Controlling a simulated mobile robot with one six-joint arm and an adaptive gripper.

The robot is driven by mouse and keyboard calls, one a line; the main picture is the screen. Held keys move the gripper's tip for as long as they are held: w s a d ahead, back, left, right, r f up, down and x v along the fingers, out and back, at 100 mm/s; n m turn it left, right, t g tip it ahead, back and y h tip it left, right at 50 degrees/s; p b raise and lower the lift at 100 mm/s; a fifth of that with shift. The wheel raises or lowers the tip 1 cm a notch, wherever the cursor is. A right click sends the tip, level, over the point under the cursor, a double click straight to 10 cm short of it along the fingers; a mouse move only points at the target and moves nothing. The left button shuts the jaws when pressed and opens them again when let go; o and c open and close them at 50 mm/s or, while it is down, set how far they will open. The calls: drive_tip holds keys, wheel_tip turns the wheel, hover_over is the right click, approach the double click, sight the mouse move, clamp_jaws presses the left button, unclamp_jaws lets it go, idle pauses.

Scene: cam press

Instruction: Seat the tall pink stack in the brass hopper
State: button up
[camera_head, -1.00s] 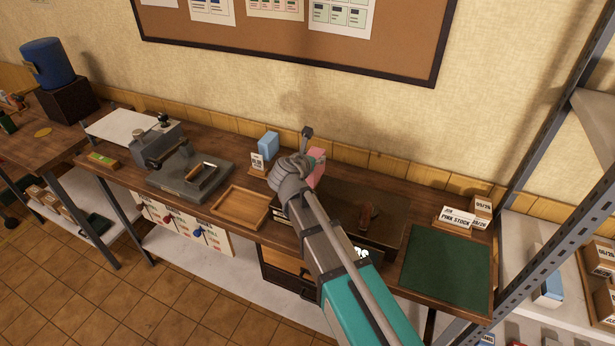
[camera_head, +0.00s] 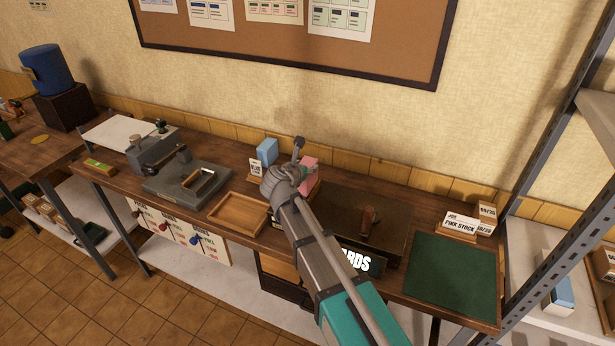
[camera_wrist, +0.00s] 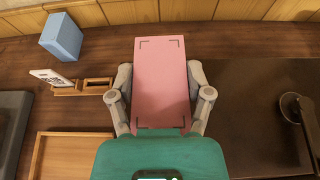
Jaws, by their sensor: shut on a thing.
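The tall pink stack (camera_wrist: 161,82) is between the two fingers of my gripper (camera_wrist: 160,98) in the wrist view, its top face with dark corner marks toward the camera. In the head view the pink stack (camera_head: 309,168) shows only in part behind my gripper (camera_head: 296,178), over the back of the bench. My gripper is shut on it. The stack's lower end is hidden, so I cannot tell whether it touches anything. I cannot make out the brass hopper with certainty; a brass-coloured frame-like part (camera_head: 206,181) sits on the grey press (camera_head: 168,190) at the left.
A blue block (camera_head: 267,150) stands beside a white card (camera_head: 256,168) left of my gripper. An empty wooden tray (camera_head: 237,214) lies between press and arm. The green mat (camera_head: 449,272) is bare.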

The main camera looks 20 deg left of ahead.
drive_tip(key=shift+w+a+f+b, duration=0.2)
drive_tip(key=shift+a+f+b, duration=0.1)
drive_tip(key=shift+f, duration=0.2)
drive_tip(key=shift+d+f+b, duration=0.1)
drive_tip(key=shift+f+b, duration=1.25)
drive_tip(key=shift+f, duration=0.15)
drive_tip(key=o, duration=1.3)
drive_tip(key=shift+s, duration=0.1)
drive_tip(key=shift+o, duration=0.2)
drive_tip(key=shift+r, duration=0.2)
drive_tip(key=shift+s+r, duration=0.1)
drive_tip(key=shift+s, duration=0.05)
drive_tip(key=p+v, duration=0.4)
drive_tip(key=v, duration=0.7)
drive_tip(key=shift+s+r+p, duration=0.15)
drive_tip(key=shift+s+p, duration=0.15)
drive_tip(key=shift+p, duration=0.05)
